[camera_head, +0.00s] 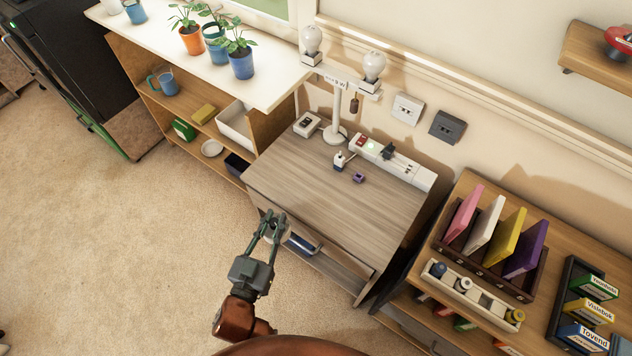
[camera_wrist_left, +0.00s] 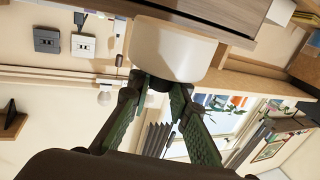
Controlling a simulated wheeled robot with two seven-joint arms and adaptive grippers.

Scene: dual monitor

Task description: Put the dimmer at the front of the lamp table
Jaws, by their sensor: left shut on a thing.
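The wooden lamp table (camera_head: 325,212) stands in the middle of the head view. My left gripper (camera_head: 272,218) is at its front left edge, shut on a pale, rounded block. In the left wrist view the block (camera_wrist_left: 172,50) is large and cream, just under or beside the tabletop edge, with my left fingertips (camera_wrist_left: 158,84) at its lower side. I cannot tell whether it is the dimmer. A small white box (camera_head: 307,125) with a dark top part sits at the table's back left, beside the two-bulb lamp (camera_head: 337,115). My right gripper is not in view.
A white strip (camera_head: 395,163), a small pale fitting (camera_head: 340,161) and a purple piece (camera_head: 358,178) are toward the table's back. The front of the tabletop is clear. A shelf (camera_head: 190,125) stands left, a cabinet (camera_head: 460,180) with upright boards right.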

